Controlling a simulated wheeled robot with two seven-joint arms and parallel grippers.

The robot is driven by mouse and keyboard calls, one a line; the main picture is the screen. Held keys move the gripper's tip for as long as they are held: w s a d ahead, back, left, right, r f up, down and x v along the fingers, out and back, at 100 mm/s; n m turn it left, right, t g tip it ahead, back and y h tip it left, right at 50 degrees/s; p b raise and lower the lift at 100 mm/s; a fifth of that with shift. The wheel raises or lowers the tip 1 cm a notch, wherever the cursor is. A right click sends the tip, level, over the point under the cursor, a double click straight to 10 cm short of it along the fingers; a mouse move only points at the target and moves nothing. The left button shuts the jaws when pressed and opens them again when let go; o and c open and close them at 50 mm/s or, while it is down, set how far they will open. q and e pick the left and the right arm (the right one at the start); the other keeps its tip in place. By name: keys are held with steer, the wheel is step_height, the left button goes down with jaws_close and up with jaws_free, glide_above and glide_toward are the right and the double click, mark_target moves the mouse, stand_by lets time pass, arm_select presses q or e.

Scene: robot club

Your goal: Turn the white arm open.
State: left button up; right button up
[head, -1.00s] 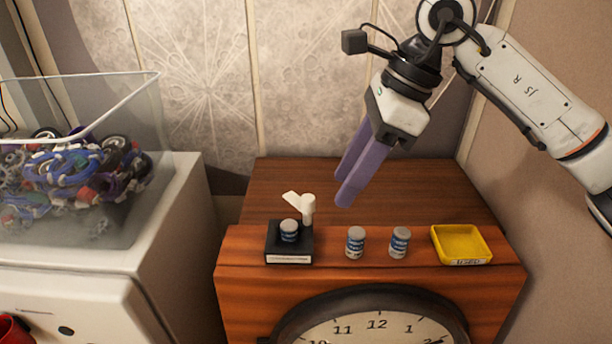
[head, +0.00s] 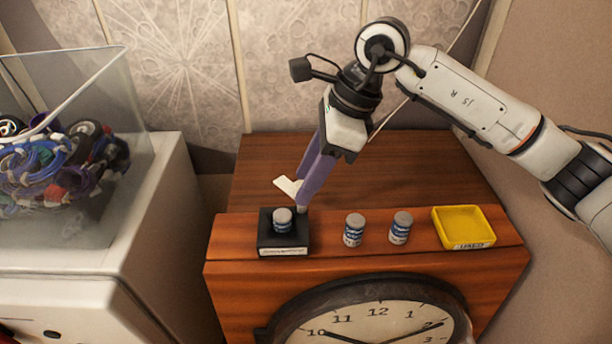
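The white arm (head: 286,186) is a small flat lever on a short post at the back right corner of a black block (head: 284,245). It points to the upper left in the head view. A small vial with a grey cap (head: 282,221) stands on the block. My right gripper (head: 304,192) comes down from the upper right, its purple fingers at the white arm. The fingers look spread, one nearer and one farther; they hide most of the post. Whether they touch it, I cannot tell. My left gripper is not in view.
Two more vials, one (head: 354,230) and another (head: 400,228), stand right of the block on the wooden cabinet (head: 235,232). A yellow tray (head: 463,225) is farther right. A round clock (head: 375,315) sits below. A clear bin (head: 125,95) stands left.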

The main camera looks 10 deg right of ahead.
steer(key=shift+w+a+f, duration=0.1)
steer(key=shift+a+f, duration=0.1)
steer(key=shift+f, duration=0.15)
jaws_close()
steer(key=shift+f+m+t+b, duration=0.1)
steer(key=shift+m+t+b, duration=0.2)
steer(key=shift+m+b, duration=0.3)
jaws_free()
